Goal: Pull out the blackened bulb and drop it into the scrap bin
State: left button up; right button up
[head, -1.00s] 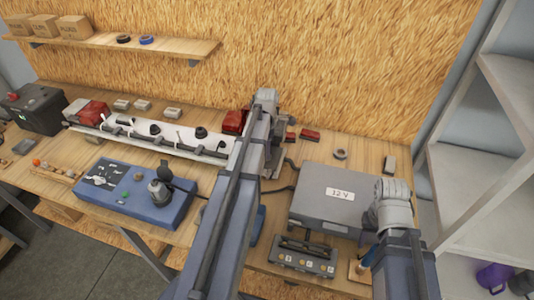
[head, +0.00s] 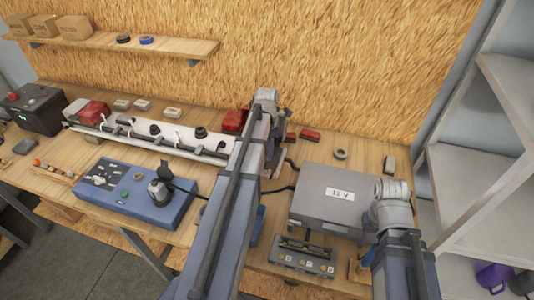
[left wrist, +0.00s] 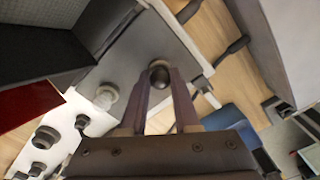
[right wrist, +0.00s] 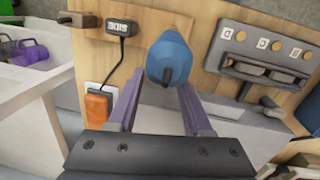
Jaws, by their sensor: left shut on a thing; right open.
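In the left wrist view a small dark, rounded bulb (left wrist: 159,77) sits between the fingertips of my left gripper (left wrist: 160,88), which is shut on it. Behind it is a pale grey panel; I cannot tell whether the bulb is still seated. A clear bulb (left wrist: 106,96) stands on the panel to its left. In the head view my left gripper (head: 273,158) is at the right end of the white light bar (head: 150,140), partly hidden by my arm. My right gripper (right wrist: 157,90) is open, with a blue object beyond its fingers. I cannot identify a scrap bin with certainty.
A grey 12 V box (head: 325,210) and a small switch panel (head: 303,257) stand on the bench at right. A blue control box (head: 130,195) is at left. A blue item (head: 258,226) is partly hidden by my left arm. A red lens (head: 234,121) lies behind.

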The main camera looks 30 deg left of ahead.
pick_arm(q)
jog(key=shift+r, duration=0.2)
dwell(0.4)
jog(key=shift+r+p, duration=2.3)
jog(key=shift+p, duration=0.25)
